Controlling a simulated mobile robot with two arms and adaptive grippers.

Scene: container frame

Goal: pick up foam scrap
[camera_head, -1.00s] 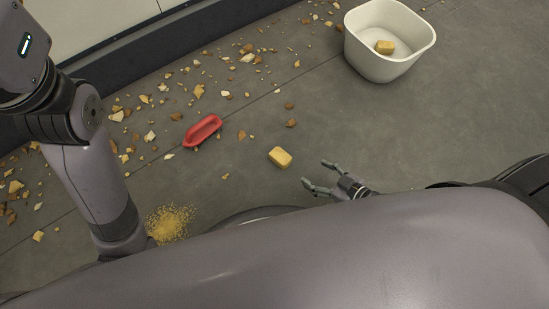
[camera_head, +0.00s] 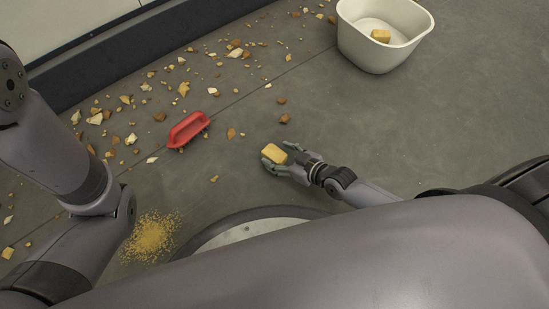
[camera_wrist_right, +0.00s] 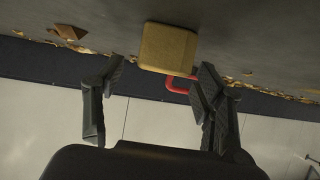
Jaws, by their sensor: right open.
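A yellow foam scrap (camera_head: 274,153) lies on the grey floor near the middle of the head view. My right gripper (camera_head: 277,160) is open, with its fingers at the scrap. In the right wrist view the foam scrap (camera_wrist_right: 168,47) shows just beyond the two spread fingertips of the gripper (camera_wrist_right: 163,80). Whether a finger touches it I cannot tell. Another yellow foam piece (camera_head: 380,36) lies inside the white bin (camera_head: 372,58) at the upper right. My left arm comes in at the left, but its gripper is out of view.
A red-handled brush (camera_head: 188,129) lies left of the scrap; its red handle (camera_wrist_right: 180,84) also shows in the wrist view. Many tan and brown chips (camera_head: 183,89) litter the floor at upper left. A pile of yellow crumbs (camera_head: 152,236) lies lower left. The floor below the bin is clear.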

